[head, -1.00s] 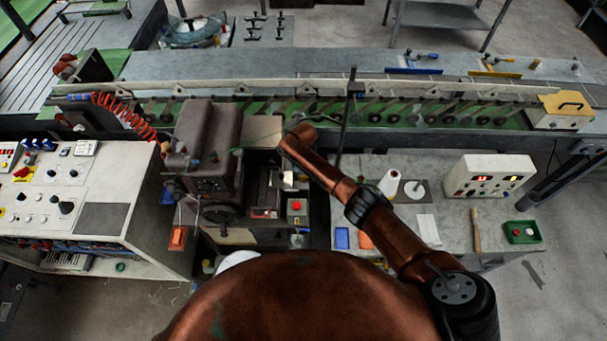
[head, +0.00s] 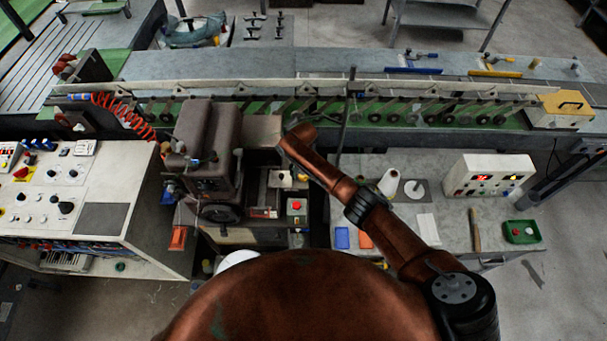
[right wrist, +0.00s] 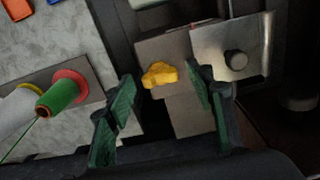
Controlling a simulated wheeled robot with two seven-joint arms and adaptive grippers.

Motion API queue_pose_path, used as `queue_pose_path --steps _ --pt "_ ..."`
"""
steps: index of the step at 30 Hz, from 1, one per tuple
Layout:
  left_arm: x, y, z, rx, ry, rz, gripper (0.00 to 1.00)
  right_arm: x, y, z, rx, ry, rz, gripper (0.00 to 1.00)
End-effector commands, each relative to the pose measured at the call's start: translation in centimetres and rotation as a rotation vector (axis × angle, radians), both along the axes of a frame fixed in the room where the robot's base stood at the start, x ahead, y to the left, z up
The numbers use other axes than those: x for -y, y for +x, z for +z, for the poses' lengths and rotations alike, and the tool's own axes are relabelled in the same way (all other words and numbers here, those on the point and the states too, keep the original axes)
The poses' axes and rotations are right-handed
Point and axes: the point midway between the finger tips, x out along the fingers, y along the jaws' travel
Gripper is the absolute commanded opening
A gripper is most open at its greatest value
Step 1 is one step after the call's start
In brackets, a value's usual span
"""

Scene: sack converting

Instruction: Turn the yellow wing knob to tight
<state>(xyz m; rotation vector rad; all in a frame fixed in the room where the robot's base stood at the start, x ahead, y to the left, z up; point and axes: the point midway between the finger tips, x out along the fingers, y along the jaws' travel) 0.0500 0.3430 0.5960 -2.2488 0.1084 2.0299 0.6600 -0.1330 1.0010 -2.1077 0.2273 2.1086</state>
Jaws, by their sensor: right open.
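The yellow wing knob (right wrist: 160,74) shows in the right wrist view, on a grey-brown plate. My right gripper (right wrist: 161,88) is open, with its green-padded fingers on either side of the knob in the picture. I see a gap between the knob and each finger, and the gripper appears empty. I cannot tell how far the fingertips are from the plate. My left gripper is not in view.
A bright metal plate with a round bolt (right wrist: 236,60) lies right of the knob. A green thread spool (right wrist: 62,94) is at the left. In the head view, a grey sewing machine (head: 208,150) and a red button box (head: 297,207) stand near my right arm.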

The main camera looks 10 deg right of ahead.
Motion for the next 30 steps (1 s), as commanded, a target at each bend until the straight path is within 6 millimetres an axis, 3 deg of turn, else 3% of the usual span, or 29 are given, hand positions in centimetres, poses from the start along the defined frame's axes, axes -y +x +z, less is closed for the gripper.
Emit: queue_pose_path --steps 5,12,18,24,30 --pt "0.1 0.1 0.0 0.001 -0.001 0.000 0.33 0.0 0.1 2.1 0.003 0.001 0.000 0.49" --pt "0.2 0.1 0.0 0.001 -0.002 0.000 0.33 0.0 0.1 7.2 0.005 0.002 0.000 0.49" --pt "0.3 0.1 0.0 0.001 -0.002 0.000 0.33 0.1 0.1 10.4 0.003 0.000 -0.001 0.49" --pt "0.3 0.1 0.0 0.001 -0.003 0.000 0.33 0.1 0.1 11.8 0.002 0.000 -0.002 0.49" --pt "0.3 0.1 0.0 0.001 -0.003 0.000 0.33 0.1 0.1 11.9 0.001 -0.001 -0.002 0.49"
